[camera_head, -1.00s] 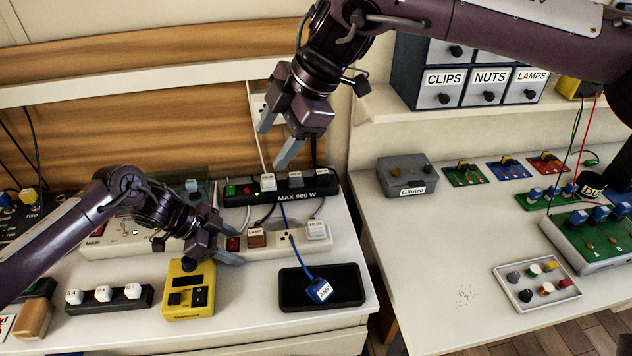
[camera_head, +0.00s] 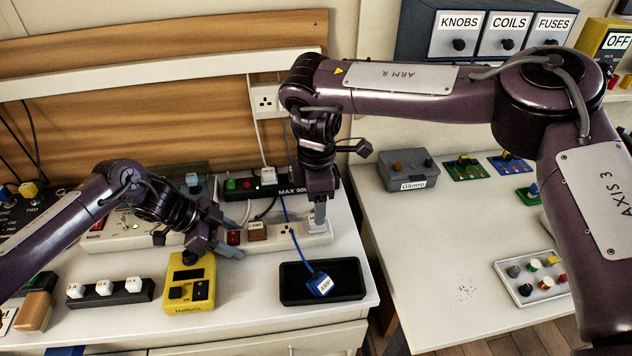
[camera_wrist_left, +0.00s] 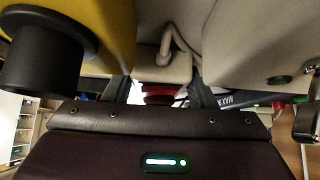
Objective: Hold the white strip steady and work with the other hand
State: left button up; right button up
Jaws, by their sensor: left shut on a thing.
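The white strip (camera_head: 274,240) lies on the left bench, with a red switch (camera_head: 233,237) at its left end and a brown plug labelled LAMP (camera_head: 257,231) beside the switch. My left gripper (camera_head: 229,239) is shut on the strip's left end. The left wrist view shows the strip (camera_wrist_left: 165,72) and the red switch (camera_wrist_left: 158,91) between my fingers. My right gripper (camera_head: 320,214) points down at the strip's right end. A blue plug labelled AMP (camera_head: 320,285) lies on the black tray (camera_head: 345,279).
A black strip marked MAX 900 W (camera_head: 240,184) lies behind the white one. A grey box (camera_head: 407,170) stands on the right bench. Cords run between the strips.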

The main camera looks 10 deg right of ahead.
notch_tip(320, 180, down, 6)
jog(key=shift+r, duration=0.1)
dwell(0.4)
jog(key=c, duration=1.1)
jog(key=shift+r, duration=0.15)
jog(key=shift+r, duration=1.9)
